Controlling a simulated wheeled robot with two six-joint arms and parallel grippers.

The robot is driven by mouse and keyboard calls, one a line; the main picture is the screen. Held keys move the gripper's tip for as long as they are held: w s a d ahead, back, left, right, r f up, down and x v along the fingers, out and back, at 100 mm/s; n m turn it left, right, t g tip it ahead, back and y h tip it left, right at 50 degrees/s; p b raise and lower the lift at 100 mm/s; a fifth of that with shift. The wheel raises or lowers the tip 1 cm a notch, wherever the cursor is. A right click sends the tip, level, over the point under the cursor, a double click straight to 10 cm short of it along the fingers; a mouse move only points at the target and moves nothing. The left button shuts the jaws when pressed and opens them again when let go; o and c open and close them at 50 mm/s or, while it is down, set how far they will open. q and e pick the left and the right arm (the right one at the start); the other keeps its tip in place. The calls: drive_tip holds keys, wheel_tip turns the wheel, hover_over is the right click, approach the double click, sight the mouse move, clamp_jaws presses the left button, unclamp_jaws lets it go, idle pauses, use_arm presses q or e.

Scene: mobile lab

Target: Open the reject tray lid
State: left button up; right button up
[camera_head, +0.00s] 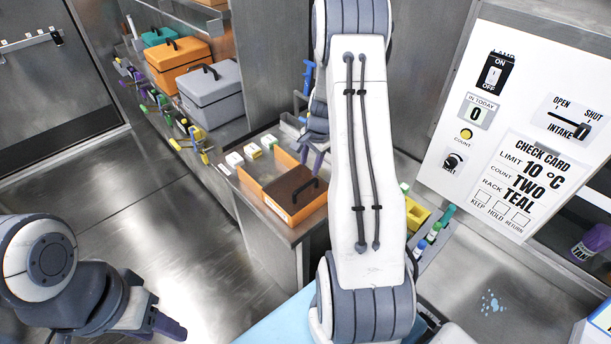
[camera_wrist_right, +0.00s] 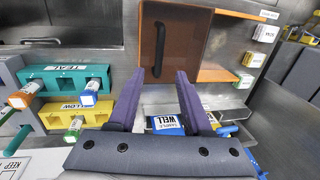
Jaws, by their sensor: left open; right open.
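The reject tray (camera_head: 266,203) is an orange-walled box on the steel counter, left of my right arm in the head view. Its brown lid (camera_head: 283,187) with a black handle (camera_head: 305,189) lies over its right part. In the right wrist view the lid (camera_wrist_right: 177,40) and its upright-looking handle (camera_wrist_right: 157,50) show beyond the fingers. My right gripper (camera_head: 314,157) is open and empty, above and behind the tray, partly hidden by my arm. It does not touch the handle. My left gripper (camera_head: 165,318) is open and empty at the lower left, away from the counter.
Small white labelled blocks (camera_head: 243,155) stand behind the tray. A teal rack (camera_wrist_right: 70,78) and a yellow rack (camera_wrist_right: 75,112) hold vials. A blue sample well (camera_wrist_right: 164,124) shows between the right fingers.

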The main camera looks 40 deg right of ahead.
sight(305, 185)
drive_tip(key=f, duration=0.3)
drive_tip(key=w+f+p, duration=0.1)
drive_tip(key=f, duration=0.2)
drive_tip(key=w+f+p, duration=0.1)
drive_tip(key=f, duration=0.3)
clamp_jaws()
idle(1.3)
